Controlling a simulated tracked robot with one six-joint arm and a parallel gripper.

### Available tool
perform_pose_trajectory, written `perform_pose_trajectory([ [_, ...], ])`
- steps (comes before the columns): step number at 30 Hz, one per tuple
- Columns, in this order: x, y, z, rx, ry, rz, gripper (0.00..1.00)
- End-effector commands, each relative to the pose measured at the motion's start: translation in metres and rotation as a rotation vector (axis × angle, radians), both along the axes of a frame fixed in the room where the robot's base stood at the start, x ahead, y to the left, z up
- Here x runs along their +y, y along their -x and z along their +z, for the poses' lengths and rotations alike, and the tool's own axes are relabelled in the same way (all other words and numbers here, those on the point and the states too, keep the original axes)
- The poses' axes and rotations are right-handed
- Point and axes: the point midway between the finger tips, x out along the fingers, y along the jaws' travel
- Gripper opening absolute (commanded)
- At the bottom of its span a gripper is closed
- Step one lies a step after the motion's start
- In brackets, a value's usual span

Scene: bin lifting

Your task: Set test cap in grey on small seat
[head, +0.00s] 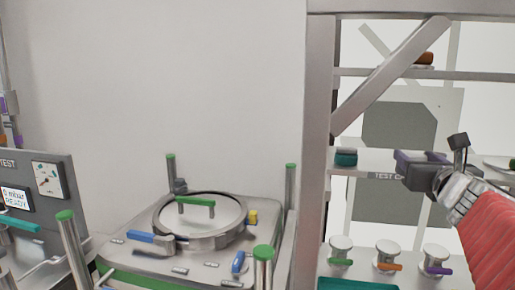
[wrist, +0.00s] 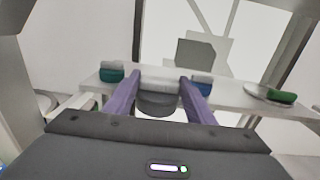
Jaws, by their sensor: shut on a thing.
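My gripper (head: 408,166) is at the shelf on the right in the head view. In the wrist view its two purple fingers (wrist: 160,84) are shut on a dark grey round cap (wrist: 157,104), which sits between them at the shelf's front edge. Whether the cap still touches the shelf cannot be told. In the head view the fingers hide most of the cap. I cannot tell which fitting is the small seat; several short white posts (head: 388,254) with coloured levers stand low on the right.
A teal cap (head: 345,158) and a blue cap (wrist: 203,86) stand on the shelf (wrist: 235,97) beside my fingers. A green-handled disc (wrist: 270,95) lies farther right. A round lidded vessel (head: 200,220) with green-topped posts and a gauge panel (head: 48,180) stand left. A diagonal brace (head: 390,75) crosses above the shelf.

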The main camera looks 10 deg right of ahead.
Motion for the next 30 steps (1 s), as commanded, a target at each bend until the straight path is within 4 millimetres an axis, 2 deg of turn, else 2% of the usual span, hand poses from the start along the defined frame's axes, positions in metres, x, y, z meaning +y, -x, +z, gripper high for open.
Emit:
perform_pose_trajectory([
  [11,0.0,0.0,0.003,-0.001,0.0,0.001,0.26],
  [30,0.001,-0.001,0.03,-0.001,0.001,0.003,0.26],
])
